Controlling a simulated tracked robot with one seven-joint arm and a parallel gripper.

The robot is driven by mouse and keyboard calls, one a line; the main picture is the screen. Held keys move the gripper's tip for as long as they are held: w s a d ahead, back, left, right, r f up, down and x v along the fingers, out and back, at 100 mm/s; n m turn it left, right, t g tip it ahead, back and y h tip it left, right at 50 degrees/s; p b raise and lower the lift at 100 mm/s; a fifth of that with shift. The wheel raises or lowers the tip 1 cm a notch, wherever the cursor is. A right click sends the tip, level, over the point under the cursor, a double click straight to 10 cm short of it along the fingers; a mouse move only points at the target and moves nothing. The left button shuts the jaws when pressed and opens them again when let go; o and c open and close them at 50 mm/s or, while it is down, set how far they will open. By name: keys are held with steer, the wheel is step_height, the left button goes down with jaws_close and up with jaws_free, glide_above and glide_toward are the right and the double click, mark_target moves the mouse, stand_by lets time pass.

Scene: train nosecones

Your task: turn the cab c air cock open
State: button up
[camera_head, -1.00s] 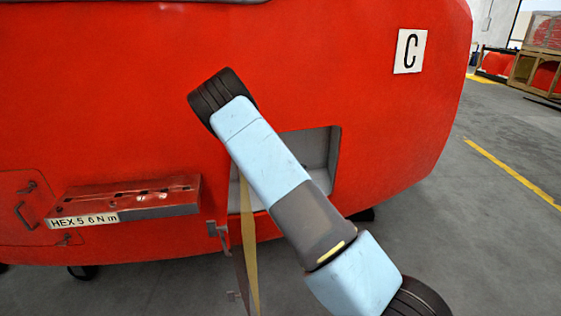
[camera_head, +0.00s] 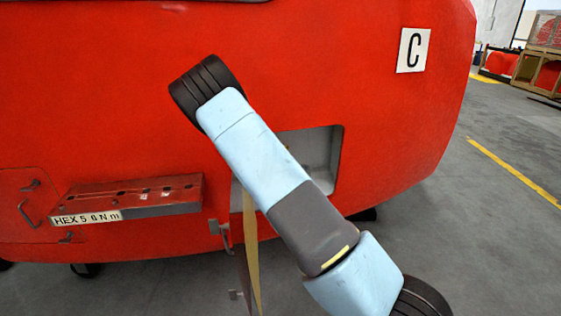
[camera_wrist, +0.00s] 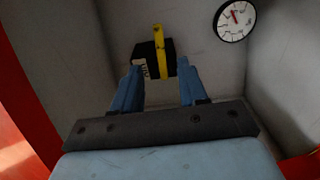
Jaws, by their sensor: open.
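In the wrist view the air cock shows as a dark block (camera_wrist: 146,58) with a yellow handle (camera_wrist: 159,52) on the back wall of a grey recess. The handle stands upright in the picture. My gripper (camera_wrist: 160,72) is open, its two blue fingers pointing at the cock, one on each side of the handle's lower part. I cannot tell whether the fingers touch it. In the head view my arm covers much of the recess (camera_head: 322,160) in the red cab, and my gripper is hidden.
A round gauge (camera_wrist: 235,19) is on the recess wall at upper right. The recess's side walls are close around my gripper. In the head view an open hatch door (camera_head: 250,250) hangs below the recess, and a red tool ledge (camera_head: 155,197) juts out at left.

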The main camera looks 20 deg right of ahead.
steer(key=shift+r, duration=0.1)
steer(key=s+a+r+m+g+y, duration=0.1)
steer(key=s+r+m+g+y, duration=0.65)
steer(key=s+r, duration=1.25)
steer(key=s+r+m+g+h, duration=0.1)
steer(key=s+r+m+g, duration=0.1)
steer(key=s, duration=1.2)
steer(key=s+r+m+g+h, duration=0.2)
steer(key=s+r+m, duration=0.3)
steer(key=s, duration=0.9)
steer(key=shift+a+r+m, duration=0.3)
steer(key=shift+a+m, duration=0.05)
steer(key=shift+a, duration=0.1)
